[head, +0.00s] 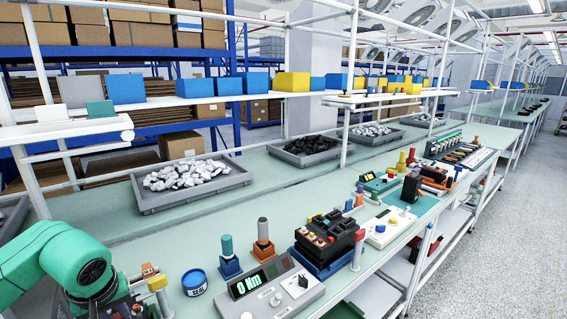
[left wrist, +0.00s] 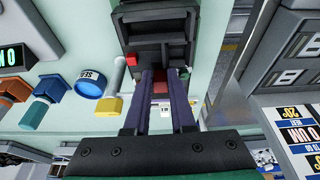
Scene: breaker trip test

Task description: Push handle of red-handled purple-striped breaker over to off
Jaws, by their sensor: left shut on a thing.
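My left gripper (left wrist: 168,92) shows in the left wrist view, with its two long dark fingers reaching up from the bottom. It is shut on a small red piece (left wrist: 166,88), which looks like the breaker's red handle. The fingertips are against the front of a black ribbed breaker body (left wrist: 160,28). I cannot make out a purple stripe on it. A small red block (left wrist: 131,60) shows at its left edge. In the head view my green arm comes in at the lower left and hides the gripper and the breaker. My right gripper is not in view.
A yellow block (left wrist: 112,107) stands close left of the fingers, with the blue tin (head: 194,282) beyond. The grey torque tester (head: 275,292) is further right. A labelled panel (left wrist: 300,130) lies right in the wrist view. Bins of parts (head: 190,201) line the back.

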